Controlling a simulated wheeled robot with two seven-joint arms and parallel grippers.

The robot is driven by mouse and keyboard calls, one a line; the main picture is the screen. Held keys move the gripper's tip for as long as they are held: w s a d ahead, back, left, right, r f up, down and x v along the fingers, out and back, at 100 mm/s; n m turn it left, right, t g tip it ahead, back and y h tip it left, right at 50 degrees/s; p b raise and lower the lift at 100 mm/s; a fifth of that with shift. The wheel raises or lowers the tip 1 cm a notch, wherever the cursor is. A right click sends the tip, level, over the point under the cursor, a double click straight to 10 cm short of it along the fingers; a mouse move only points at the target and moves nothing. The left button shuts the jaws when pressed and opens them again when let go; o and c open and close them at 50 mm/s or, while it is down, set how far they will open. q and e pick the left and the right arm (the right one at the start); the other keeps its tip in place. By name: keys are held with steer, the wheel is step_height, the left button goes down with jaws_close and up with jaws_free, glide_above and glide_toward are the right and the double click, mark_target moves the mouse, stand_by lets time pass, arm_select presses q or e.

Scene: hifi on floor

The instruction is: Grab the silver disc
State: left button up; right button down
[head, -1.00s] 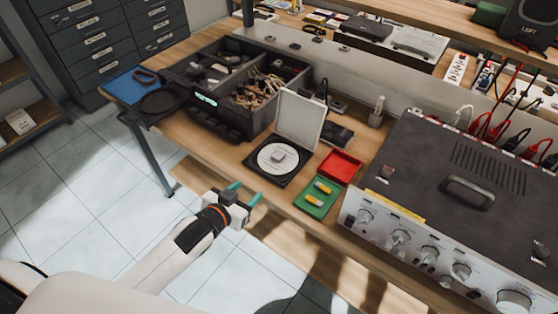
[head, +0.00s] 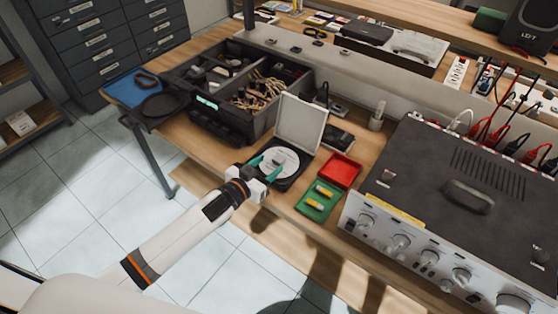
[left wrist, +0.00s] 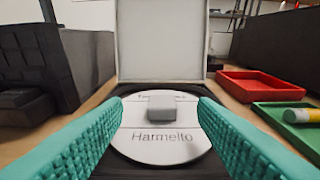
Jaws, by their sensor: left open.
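The silver disc (head: 284,160) lies flat in an open black case (head: 290,182) on the workbench, and the case's pale lid (head: 300,122) stands up behind it. In the left wrist view the disc (left wrist: 165,145) carries the printed word "Harmello" and a small grey block (left wrist: 161,106) at its centre. My left gripper (head: 267,162) is at the near left edge of the case. Its teal fingers are open, one on each side of the block in the left wrist view, with nothing between them touching. My right gripper is not in view.
A large grey amplifier (head: 440,190) fills the right. A black compartment organizer (head: 235,90) with cables stands to the left.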

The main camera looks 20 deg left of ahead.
mark_target(277, 160)
arm_select(q)
steer(key=x, duration=0.4)
steer(key=shift+w+d+f, duration=0.1)
steer(key=shift+d+f, duration=0.05)
steer(key=shift+f, duration=0.2)
steer(key=c, duration=1)
